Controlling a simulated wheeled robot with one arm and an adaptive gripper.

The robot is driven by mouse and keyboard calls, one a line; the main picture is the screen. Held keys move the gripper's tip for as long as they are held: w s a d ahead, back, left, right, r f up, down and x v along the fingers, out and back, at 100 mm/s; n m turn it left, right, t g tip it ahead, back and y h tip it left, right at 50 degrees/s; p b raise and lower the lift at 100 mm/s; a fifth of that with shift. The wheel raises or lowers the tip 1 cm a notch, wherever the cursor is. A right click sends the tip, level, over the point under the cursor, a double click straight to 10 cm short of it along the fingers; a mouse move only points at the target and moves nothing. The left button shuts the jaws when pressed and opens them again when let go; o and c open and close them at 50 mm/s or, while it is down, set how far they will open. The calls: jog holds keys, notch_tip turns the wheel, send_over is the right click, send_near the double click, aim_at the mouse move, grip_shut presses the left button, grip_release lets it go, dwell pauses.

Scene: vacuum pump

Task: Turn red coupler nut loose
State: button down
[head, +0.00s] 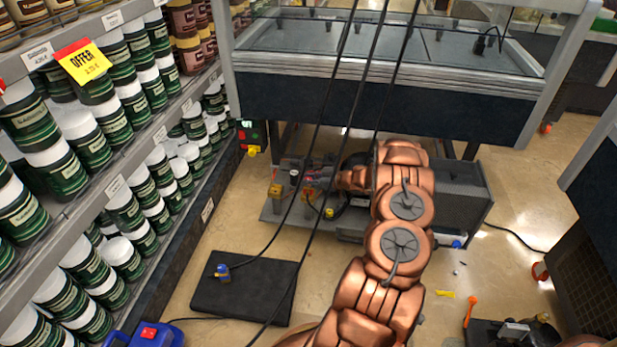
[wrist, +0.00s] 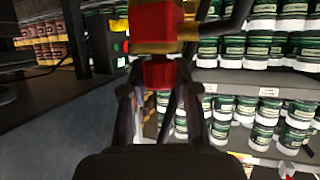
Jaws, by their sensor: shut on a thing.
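The red coupler nut (wrist: 158,74) is in the middle of the wrist view, below a larger red and brass fitting (wrist: 155,22). My gripper (wrist: 158,92) has its two fingers on either side of the nut and is shut on it. In the head view my copper arm reaches down to the vacuum pump unit (head: 268,214) on the floor under the table. There my gripper is small and partly hidden by the arm, and the nut cannot be made out clearly.
Shelves of green jars (head: 88,140) line the left. A dark table (head: 400,95) stands over the pump unit. Black hoses hang across the head view. A black mat (head: 245,290) with a small blue and brass fitting (head: 222,271) lies on the floor. Loose tools lie lower right.

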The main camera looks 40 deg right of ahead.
jog(key=shift+f+n+g+y+b, duration=0.2)
jog(key=shift+n+g+y+b, duration=0.55)
jog(key=shift+n+y, duration=0.55)
jog(key=shift+r+n+g+y+b, duration=0.1)
jog(key=shift+n+g+y+b, duration=0.15)
jog(key=shift+n+y+b, duration=0.2)
jog(key=shift+r+n+g+y+b, duration=0.1)
jog(key=shift+n+g+y+b, duration=0.25)
jog(key=shift+n+y, duration=0.45)
jog(key=c, duration=0.8)
grip_release()
jog(key=shift+c, duration=0.2)
jog(key=v, duration=1.2)
jog(key=shift+w+r, duration=0.1)
